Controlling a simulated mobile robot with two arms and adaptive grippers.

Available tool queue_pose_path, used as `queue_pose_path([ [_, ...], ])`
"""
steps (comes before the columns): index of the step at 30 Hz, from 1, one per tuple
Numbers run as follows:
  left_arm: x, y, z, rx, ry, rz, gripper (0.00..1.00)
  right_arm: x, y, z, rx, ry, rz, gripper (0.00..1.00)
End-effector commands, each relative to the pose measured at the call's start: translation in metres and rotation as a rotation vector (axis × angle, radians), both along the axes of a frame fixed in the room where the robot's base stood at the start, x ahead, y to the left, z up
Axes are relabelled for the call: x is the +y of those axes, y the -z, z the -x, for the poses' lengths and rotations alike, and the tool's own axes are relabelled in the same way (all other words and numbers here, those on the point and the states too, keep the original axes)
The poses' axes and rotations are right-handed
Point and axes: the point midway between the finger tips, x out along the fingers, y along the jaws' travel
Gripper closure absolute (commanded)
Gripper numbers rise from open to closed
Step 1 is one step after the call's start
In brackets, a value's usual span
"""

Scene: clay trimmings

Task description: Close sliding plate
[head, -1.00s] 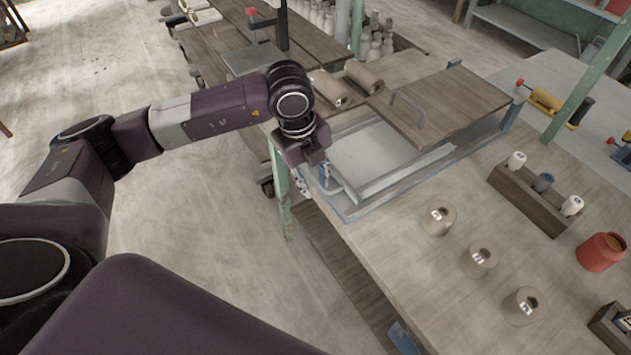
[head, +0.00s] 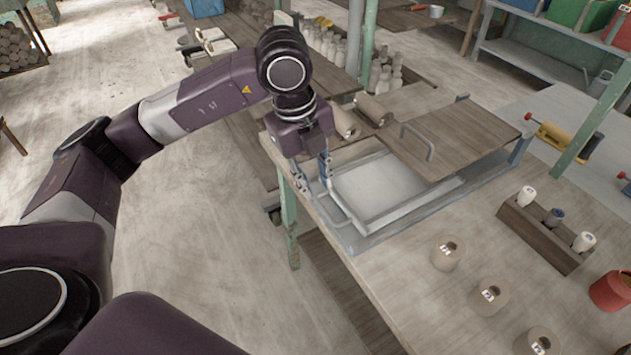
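The sliding plate (head: 460,137) is a brown wooden board with a grey bar handle (head: 417,142) near its left edge. It covers the right part of a shallow blue-grey frame (head: 395,232) on the workbench. The left part is uncovered and shows a pale tray (head: 378,184) inside. My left gripper (head: 313,178) points down at the frame's left end, beside a small metal handle (head: 337,212) there. It is apart from the plate's handle. Its fingers look spread, with nothing visible between them. My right gripper is out of view.
Clay rolls (head: 372,108) lie behind the frame. Several clay cylinders (head: 446,254) stand in front, and a wooden rack (head: 541,236) with bottles and a red pot (head: 612,291) are at the right. A green post (head: 368,45) rises behind the frame.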

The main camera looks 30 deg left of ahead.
Motion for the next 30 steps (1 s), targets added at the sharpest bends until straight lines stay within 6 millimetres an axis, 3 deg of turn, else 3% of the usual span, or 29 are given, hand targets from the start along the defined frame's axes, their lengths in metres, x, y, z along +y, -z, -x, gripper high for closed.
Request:
queue_pose_path([
  [5, -0.017, 0.012, 0.008, 0.037, 0.082, 0.085, 0.99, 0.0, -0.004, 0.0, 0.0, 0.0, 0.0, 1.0],
  [12, -0.073, 0.034, 0.032, 0.057, 0.33, 0.442, 1.0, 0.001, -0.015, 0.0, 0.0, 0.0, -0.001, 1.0],
  [18, -0.099, 0.034, 0.038, -0.062, 0.429, 0.739, 1.0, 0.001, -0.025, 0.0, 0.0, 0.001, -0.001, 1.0],
  [22, -0.098, 0.033, 0.033, -0.194, 0.429, 0.884, 1.0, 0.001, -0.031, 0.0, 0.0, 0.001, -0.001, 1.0],
  [25, -0.087, 0.034, 0.025, -0.316, 0.395, 0.957, 1.0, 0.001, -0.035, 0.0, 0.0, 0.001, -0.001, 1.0],
  [30, -0.047, 0.044, 0.011, -0.539, 0.292, 0.981, 1.0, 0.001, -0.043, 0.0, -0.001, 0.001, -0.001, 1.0],
])
